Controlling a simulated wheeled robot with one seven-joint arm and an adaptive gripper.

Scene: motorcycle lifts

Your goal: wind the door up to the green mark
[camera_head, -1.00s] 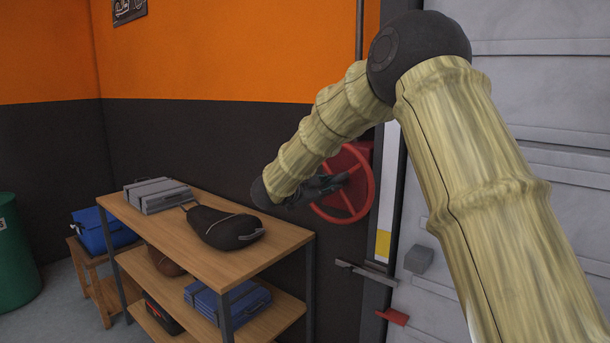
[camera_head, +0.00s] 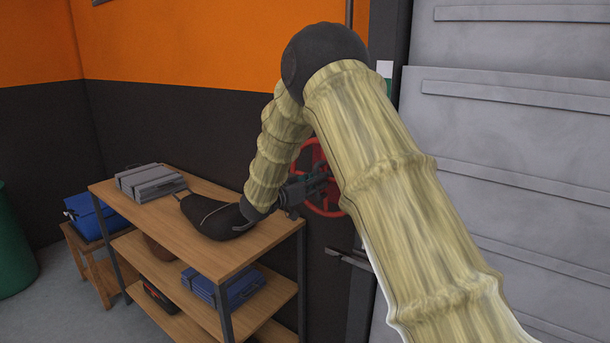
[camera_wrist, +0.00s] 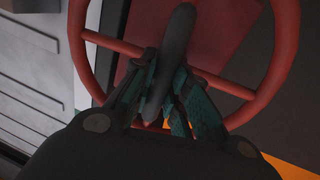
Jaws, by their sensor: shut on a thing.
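The red handwheel (camera_head: 308,158) is on the dark wall beside the door, partly hidden by my arm; its rim and spokes fill the wrist view (camera_wrist: 284,60). My gripper (camera_head: 318,180) is at the wheel. In the wrist view its teal-padded fingers (camera_wrist: 168,88) are shut on the wheel's dark grey handle (camera_wrist: 178,42), which lies between them. The grey panelled door (camera_head: 520,130) stands at the right, its lower edge out of view. A green mark (camera_head: 388,87) shows under a white patch on the strip beside the door; my arm hides the strip below.
A wooden shelf unit (camera_head: 250,262) stands close left of the wheel, under my forearm. It holds a black bag (camera_head: 212,217), grey cases (camera_head: 148,183) and blue cases (camera_head: 230,287). A small stand with a blue bag (camera_head: 90,215) and a green barrel (camera_head: 12,245) are further left.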

